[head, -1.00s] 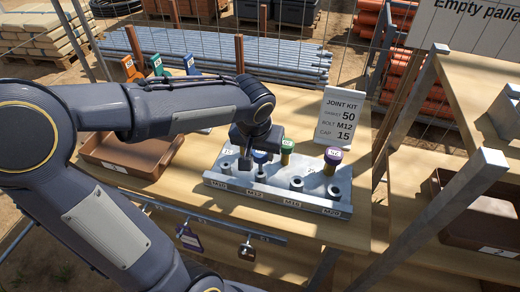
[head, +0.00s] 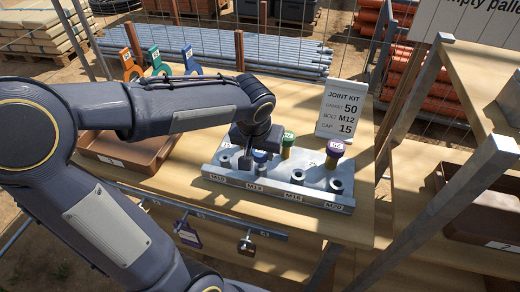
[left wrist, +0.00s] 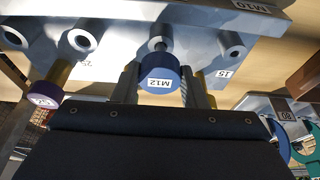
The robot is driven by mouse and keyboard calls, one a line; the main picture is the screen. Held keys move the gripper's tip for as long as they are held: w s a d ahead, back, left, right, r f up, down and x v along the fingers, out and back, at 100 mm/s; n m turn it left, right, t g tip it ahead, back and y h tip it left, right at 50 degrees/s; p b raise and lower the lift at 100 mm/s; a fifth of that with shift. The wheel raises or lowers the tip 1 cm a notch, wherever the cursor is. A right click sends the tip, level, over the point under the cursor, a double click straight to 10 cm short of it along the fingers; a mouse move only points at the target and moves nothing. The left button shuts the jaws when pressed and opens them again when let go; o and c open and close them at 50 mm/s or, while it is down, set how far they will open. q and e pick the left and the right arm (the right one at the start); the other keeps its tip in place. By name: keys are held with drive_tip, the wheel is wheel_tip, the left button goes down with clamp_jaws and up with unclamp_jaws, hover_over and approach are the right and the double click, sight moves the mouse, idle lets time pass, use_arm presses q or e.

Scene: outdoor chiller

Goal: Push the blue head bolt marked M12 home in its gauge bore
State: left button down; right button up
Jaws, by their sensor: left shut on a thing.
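The blue head bolt marked M12 (left wrist: 160,76) is between the fingers of my left gripper (left wrist: 160,88), which is shut on it. Its grey shank points at the M12 bore (left wrist: 158,40) of the gauge block and lines up with it. I cannot tell how deep the tip sits. In the head view my left gripper (head: 246,162) is low over the block (head: 270,193), and a bit of the blue head (head: 261,156) shows beside the fingers. The gripper hides the M12 bore there. My right gripper is not in view.
A green-headed bolt (head: 288,140) and a purple-headed bolt (head: 336,148) stand in the block's back row. The M10 (head: 225,161), M16 (head: 297,176) and M20 (head: 336,186) bores are empty. A kit sign (head: 340,110) stands behind. A brown tray (head: 120,155) lies left.

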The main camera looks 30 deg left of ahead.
sight(260, 154)
use_arm(q)
drive_tip(key=shift+f, duration=0.15)
idle(0.3)
drive_tip(key=shift+f+b, duration=0.75)
drive_tip(key=shift+b, duration=0.15)
drive_tip(key=shift+r, duration=0.1)
drive_tip(key=shift+c, duration=1.5)
unclamp_jaws()
drive_tip(key=p+v, duration=0.5)
drive_tip(key=v, duration=0.2)
